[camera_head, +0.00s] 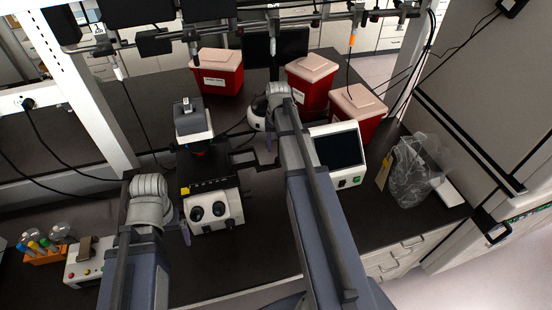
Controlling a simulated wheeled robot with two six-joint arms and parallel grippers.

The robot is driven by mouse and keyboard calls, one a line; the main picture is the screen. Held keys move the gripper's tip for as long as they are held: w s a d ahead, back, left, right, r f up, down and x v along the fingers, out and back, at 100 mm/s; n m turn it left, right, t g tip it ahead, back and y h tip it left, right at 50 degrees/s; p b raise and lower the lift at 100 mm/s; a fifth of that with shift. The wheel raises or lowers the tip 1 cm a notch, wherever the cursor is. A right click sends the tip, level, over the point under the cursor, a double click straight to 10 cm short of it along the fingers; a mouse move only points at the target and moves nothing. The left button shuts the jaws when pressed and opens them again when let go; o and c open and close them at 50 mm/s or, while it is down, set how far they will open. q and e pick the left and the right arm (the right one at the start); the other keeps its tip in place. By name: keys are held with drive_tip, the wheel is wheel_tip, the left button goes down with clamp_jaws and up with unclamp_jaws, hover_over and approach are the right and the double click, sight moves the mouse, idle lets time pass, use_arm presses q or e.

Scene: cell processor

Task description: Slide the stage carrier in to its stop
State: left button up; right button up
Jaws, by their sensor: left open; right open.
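The microscope-like instrument (207,180) stands on the dark bench, left of centre. A dark, flat frame (243,157) juts from its right side at stage height and looks like the stage carrier; how far in it sits cannot be told. My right gripper (267,138) is open just right of the frame, pointing down and partly hidden by its own arm. Whether it touches the frame cannot be told. My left gripper (182,230) is open at the instrument's front left, apart from the frame and mostly hidden by its wrist.
A white device with a dark screen (338,150) stands right of my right arm. Red bins with pale lids (218,75) stand behind. An orange tube rack (45,254) and a small button box (86,265) sit at front left.

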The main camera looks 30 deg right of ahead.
sight(277, 159)
wheel_tip(277, 159, down, 7)
drive_tip(key=b, duration=0.7)
drive_tip(key=shift+f, duration=0.2)
drive_tip(key=shift+c, duration=0.2)
clamp_jaws()
idle(0.8)
